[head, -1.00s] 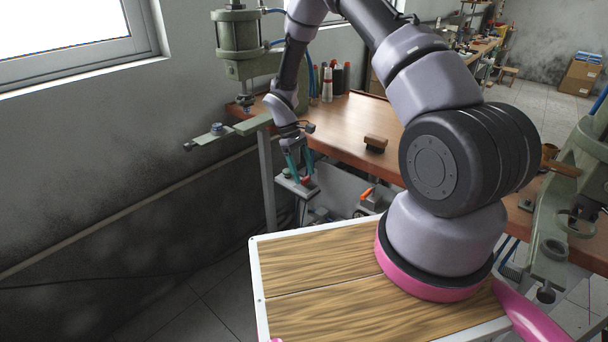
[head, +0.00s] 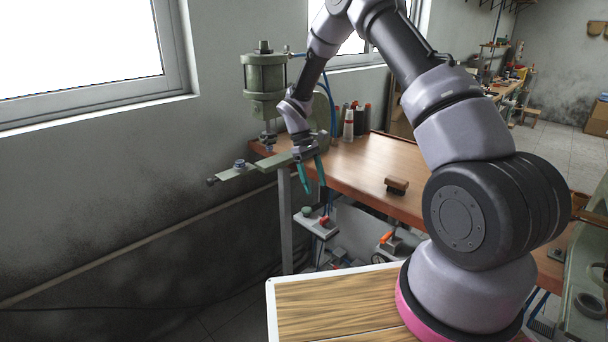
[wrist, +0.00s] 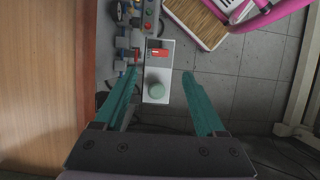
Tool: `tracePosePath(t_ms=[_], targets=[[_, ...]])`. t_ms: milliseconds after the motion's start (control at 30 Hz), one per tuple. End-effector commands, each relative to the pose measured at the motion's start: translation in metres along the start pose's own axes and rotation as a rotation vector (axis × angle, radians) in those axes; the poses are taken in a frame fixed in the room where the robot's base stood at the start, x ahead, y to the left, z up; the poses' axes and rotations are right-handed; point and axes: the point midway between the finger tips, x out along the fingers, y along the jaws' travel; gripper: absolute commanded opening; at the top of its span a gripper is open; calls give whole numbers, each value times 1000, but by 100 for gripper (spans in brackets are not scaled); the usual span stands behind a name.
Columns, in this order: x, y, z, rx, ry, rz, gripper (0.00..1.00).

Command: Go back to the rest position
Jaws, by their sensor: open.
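My gripper (head: 314,190) has teal fingers and hangs pointing down in the head view, in front of the bench's near left corner. In the wrist view my gripper (wrist: 158,75) is open, with nothing between its fingers. Below it is a light grey control box with a green button (wrist: 157,89) and a red switch (wrist: 160,53). The box (head: 317,228) also shows in the head view, below the fingertips and apart from them.
A green pneumatic press (head: 265,78) stands at the bench's left end, close to my wrist. The wooden bench top (head: 365,160) holds a brown block (head: 397,185) and several bottles (head: 348,125). An orange-handled device (head: 387,237) sits lower down. Grey floor (wrist: 245,85) is open to the right.

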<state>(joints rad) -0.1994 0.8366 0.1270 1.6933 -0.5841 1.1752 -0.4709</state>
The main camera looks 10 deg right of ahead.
Motion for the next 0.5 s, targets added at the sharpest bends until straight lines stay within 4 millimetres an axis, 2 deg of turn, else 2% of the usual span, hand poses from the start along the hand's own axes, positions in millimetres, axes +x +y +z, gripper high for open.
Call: tracePosePath(t_ms=[167, 300, 500], targets=[[-51, 7, 27, 84, 82, 1, 72], [-108, 10, 68, 197, 185, -7, 72], [-172, 6, 134, 361, 336, -32, 72]])
